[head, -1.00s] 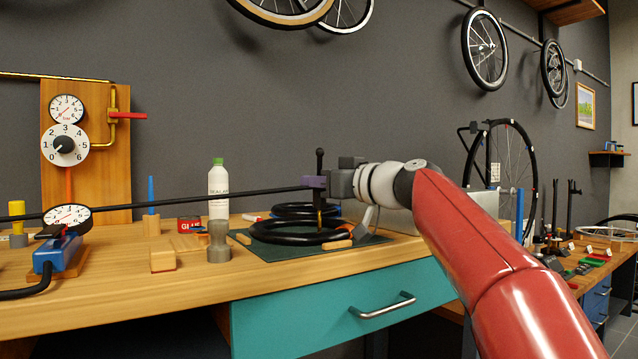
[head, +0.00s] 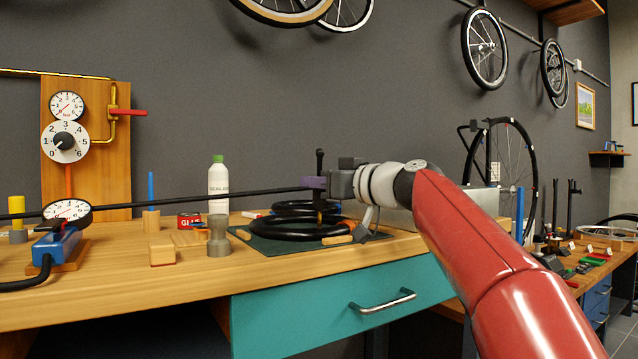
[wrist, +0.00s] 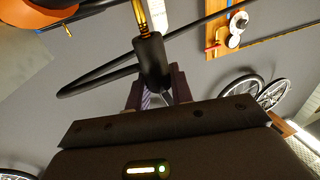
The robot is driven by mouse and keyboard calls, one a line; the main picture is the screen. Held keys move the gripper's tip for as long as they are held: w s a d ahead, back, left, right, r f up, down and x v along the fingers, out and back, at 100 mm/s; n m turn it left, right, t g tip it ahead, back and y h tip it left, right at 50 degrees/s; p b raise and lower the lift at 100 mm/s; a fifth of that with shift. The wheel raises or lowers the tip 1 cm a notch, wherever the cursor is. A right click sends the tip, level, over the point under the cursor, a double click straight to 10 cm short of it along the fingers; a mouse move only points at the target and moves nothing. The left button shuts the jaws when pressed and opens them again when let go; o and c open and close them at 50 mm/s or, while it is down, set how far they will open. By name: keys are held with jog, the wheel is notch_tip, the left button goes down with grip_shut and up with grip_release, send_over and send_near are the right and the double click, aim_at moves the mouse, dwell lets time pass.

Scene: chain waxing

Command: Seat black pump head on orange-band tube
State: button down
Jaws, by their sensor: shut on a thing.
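My gripper (head: 314,184) is shut on the black pump head (wrist: 150,62), above the tubes in the head view. Its purple fingers sit on both sides of the head in the wrist view. A brass stem (wrist: 140,16) lines up with the end of the head there; I cannot tell whether they are joined. The black hose (head: 200,200) runs left from my gripper. Two coiled black tubes (head: 298,233) lie on a dark green mat (head: 262,243).
A blue pump base (head: 58,248) with a gauge (head: 68,212) stands at the left. A grey turned post (head: 218,236), a wooden block (head: 162,252) and a green-capped bottle (head: 218,188) stand left of the mat.

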jog(key=shift+f+b, duration=0.5)
dwell(0.5)
jog(key=c, duration=1.1)
grip_release()
jog(key=shift+c, duration=0.2)
jog(key=b+v, duration=0.2)
jog(key=v, duration=0.5)
jog(key=shift+s+d, duration=0.25)
jog(key=shift+d, duration=0.05)
